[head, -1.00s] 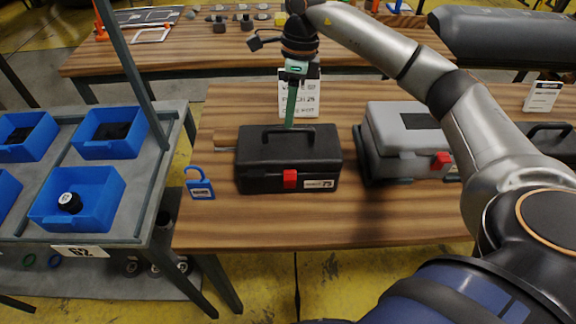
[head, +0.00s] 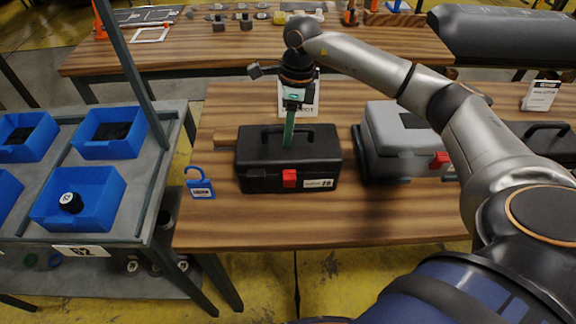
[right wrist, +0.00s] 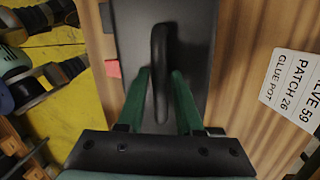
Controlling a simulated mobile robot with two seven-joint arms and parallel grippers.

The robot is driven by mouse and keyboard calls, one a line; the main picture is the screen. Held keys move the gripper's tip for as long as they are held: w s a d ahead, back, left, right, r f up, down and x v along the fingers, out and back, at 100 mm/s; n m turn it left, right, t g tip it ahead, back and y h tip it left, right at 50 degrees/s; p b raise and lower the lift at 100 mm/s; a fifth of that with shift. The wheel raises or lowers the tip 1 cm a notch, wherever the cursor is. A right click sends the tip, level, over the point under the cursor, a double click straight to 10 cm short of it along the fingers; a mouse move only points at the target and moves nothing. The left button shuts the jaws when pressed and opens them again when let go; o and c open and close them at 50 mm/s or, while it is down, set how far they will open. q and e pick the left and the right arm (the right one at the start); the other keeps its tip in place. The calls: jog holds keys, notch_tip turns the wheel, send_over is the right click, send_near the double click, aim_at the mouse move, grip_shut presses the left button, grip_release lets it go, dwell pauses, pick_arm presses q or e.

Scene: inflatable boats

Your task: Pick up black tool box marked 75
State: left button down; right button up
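A black tool box (head: 262,176) with a red latch stands near the front of the wooden table in the head view. Its small white label is too blurred to read surely. Its black handle stands up from the lid. My right gripper (head: 288,143) points down over the lid at the handle. In the right wrist view, its two green fingers (right wrist: 160,72) are open, one on each side of the handle (right wrist: 160,45), with gaps visible. The box lid (right wrist: 195,30) shows below them. My left gripper is not in view.
A grey tool box (head: 395,140) stands close right of the black one, and another black box (head: 548,138) is at the right edge. A blue padlock tag (head: 200,186) lies left. A white sign (head: 305,98) stands behind. Blue bins (head: 110,148) sit on the left rack.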

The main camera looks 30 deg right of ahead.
grip_shut()
dwell(1.2)
